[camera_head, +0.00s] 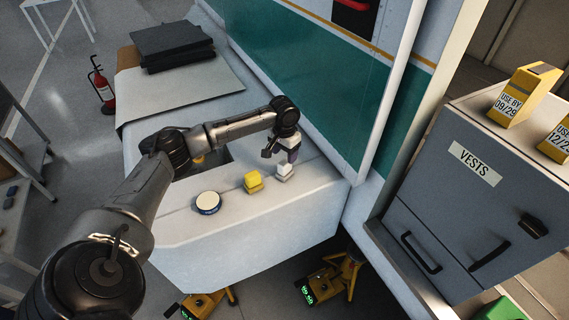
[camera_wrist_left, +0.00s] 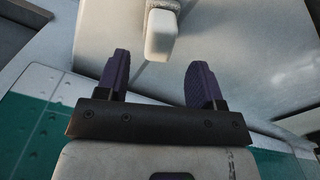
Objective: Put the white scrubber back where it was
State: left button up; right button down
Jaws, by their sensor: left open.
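The white scrubber (camera_head: 284,174) stands on the light-coloured ledge (camera_head: 245,225), at the right end of a short row. My left gripper (camera_head: 290,156) is just above and behind it, pointing down. In the left wrist view the gripper (camera_wrist_left: 160,63) has its two purple fingers spread wide with nothing between them. The white scrubber (camera_wrist_left: 161,36) lies just beyond the fingertips there, roughly centred between them, apart from both. My right gripper is in neither view.
A yellow block (camera_head: 253,181) and a round white-topped tin (camera_head: 208,203) stand left of the scrubber. Dark folded pads (camera_head: 173,45) lie at the back. The green-and-white wall (camera_head: 290,75) rises behind the ledge. A VESTS cabinet (camera_head: 470,205) stands at right.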

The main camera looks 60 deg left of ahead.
aim_at(285, 163)
pick_arm(q)
notch_tip(285, 163, up, 5)
jog(key=shift+d+b, duration=0.1)
jog(key=shift+b, duration=0.25)
jog(key=s+d+f+m+t, duration=0.1)
jog(key=s+d+f+m, duration=0.35)
jog(key=d+f, duration=0.75)
jog(key=s+d+f+m, duration=0.3)
jog(key=s+d+f, duration=0.45)
jog(key=d, duration=0.85)
jog(key=s+d+r+n+t, duration=0.1)
jog(key=s+d, duration=0.2)
jog(key=s, duration=0.4)
jog(key=s+d+t, duration=0.1)
jog(key=s+d, duration=0.3)
jog(key=s, duration=0.4)
jog(key=shift+s+r+n, duration=0.2)
jog(key=shift+r+n, duration=0.15)
